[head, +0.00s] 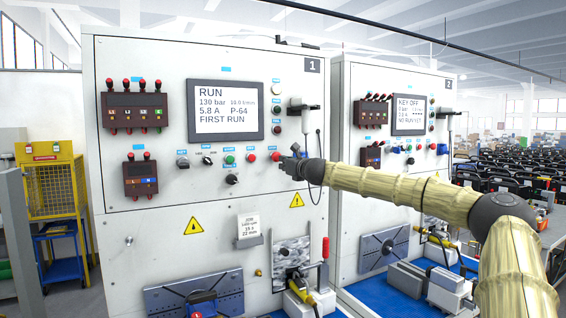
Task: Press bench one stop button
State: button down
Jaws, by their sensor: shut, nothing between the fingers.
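Bench one (210,200) is the white cabinet with a "1" plate at its top right. Its control row has a green button (229,159), a red button (250,157) and another red button (275,156). Their small blue labels are too small to read, so I cannot tell which red one is the stop button. The display (226,110) reads RUN, 130 bar, FIRST RUN. My gripper (284,163) is shut and empty, at the panel just right of and slightly below the right-hand red button. I cannot tell whether it touches the panel.
A grey handheld unit (301,116) hangs above my gripper, and its dark cable loops down beside it. Bench two (400,75) stands to the right, its display reading KEY OFF. A red-handled clamp (325,250) is below. A yellow cage (52,185) stands left.

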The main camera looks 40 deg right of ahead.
jog(key=shift+p+x, duration=0.35)
jog(key=shift+x, duration=0.6)
jog(key=shift+a+r, duration=0.1)
jog(key=shift+a, duration=0.2)
